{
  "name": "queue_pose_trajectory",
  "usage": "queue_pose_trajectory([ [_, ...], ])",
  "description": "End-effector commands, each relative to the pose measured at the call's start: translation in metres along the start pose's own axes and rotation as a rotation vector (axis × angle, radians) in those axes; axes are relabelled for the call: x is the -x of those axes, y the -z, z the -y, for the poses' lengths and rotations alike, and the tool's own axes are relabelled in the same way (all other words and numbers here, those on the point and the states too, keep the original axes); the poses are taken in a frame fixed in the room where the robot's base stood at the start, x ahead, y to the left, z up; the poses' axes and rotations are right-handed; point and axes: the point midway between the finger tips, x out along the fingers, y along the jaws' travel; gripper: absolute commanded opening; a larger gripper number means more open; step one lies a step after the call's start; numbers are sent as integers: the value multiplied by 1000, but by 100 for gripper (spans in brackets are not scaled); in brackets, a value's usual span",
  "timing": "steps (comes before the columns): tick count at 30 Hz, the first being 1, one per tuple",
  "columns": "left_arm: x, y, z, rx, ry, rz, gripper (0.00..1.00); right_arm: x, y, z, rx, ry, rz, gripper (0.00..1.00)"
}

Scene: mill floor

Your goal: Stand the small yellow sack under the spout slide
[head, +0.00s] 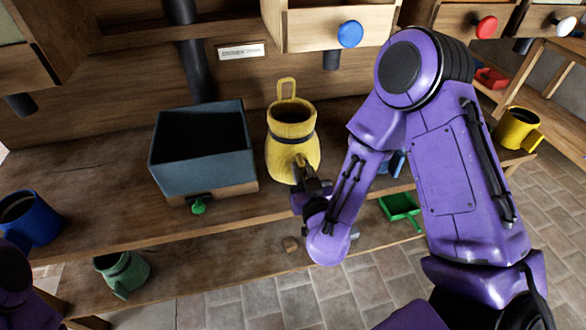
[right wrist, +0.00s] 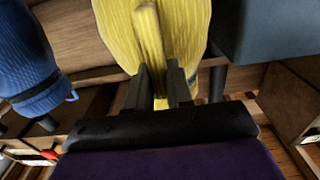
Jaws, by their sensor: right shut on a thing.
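The small yellow sack (head: 291,143) is upright and open-topped, with a dark band round its neck and a loop at its back. It is at the bench, right of the blue-grey bin; I cannot tell whether its base touches the wood. My right gripper (head: 303,183) is shut on the sack's front handle, which also shows between the fingers in the right wrist view (right wrist: 157,85). A wooden slide box with a blue knob (head: 350,34) is above and behind the sack, with a short dark spout (head: 331,60) under it. My left gripper is out of view.
The blue-grey bin (head: 203,178), with a green knob below it, stands close left of the sack. Another yellow container (head: 517,129) is at right.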

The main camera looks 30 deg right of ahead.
Motion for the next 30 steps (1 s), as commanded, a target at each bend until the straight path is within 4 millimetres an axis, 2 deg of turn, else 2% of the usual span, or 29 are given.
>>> queue_pose_trajectory([
  [1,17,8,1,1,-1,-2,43,-16,11,-3,-1,-8,-1,0],
  [3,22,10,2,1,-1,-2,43,-35,9,-2,-1,-5,0,0],
  [11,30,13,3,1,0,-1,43,-73,5,-3,3,-5,3,0],
  [12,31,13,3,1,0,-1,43,-71,-7,-3,5,-4,8,0],
  [16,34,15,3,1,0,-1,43,-70,-27,-2,4,-2,5,0],
  [27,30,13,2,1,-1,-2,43,-70,-36,-2,4,-2,3,0],
  [28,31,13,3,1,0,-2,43,-70,-35,-2,4,-2,3,27],
  [30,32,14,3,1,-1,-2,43,-70,-34,-2,3,-2,3,46],
])
